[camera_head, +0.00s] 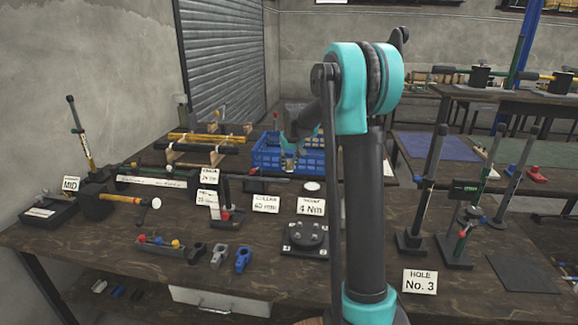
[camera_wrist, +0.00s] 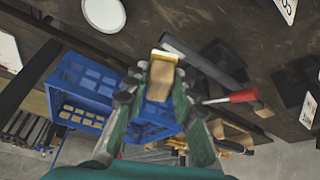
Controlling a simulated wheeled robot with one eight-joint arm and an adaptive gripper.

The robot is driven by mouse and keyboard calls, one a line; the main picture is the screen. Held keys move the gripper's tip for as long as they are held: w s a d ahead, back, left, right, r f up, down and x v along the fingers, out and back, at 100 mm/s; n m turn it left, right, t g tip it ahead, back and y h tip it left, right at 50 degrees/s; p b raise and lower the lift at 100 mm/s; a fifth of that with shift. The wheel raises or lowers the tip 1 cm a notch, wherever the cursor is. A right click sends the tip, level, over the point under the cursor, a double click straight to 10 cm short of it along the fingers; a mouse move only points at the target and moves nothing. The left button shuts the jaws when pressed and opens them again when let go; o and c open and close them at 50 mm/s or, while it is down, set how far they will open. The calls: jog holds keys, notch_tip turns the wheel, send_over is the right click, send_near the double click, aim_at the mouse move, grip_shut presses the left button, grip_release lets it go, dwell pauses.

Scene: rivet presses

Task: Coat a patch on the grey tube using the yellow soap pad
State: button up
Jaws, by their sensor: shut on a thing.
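My gripper (camera_wrist: 162,74) is shut on a block with a tan body and a yellow top edge, the yellow soap pad (camera_wrist: 164,56). The pad points away from my wrist, between the two fingertips. In the head view my gripper (camera_head: 290,152) is over the blue crate, small and partly hidden by my own arm. I cannot tell whether this bar is the grey tube.
A red-handled tool (camera_wrist: 236,97) is right of my gripper. Yellow and black bars (camera_head: 205,138) rest on supports. Levers and fixtures crowd the front bench.

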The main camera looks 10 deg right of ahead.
jog(key=shift+r, duration=0.1)
jog(key=shift+r, duration=1.4)
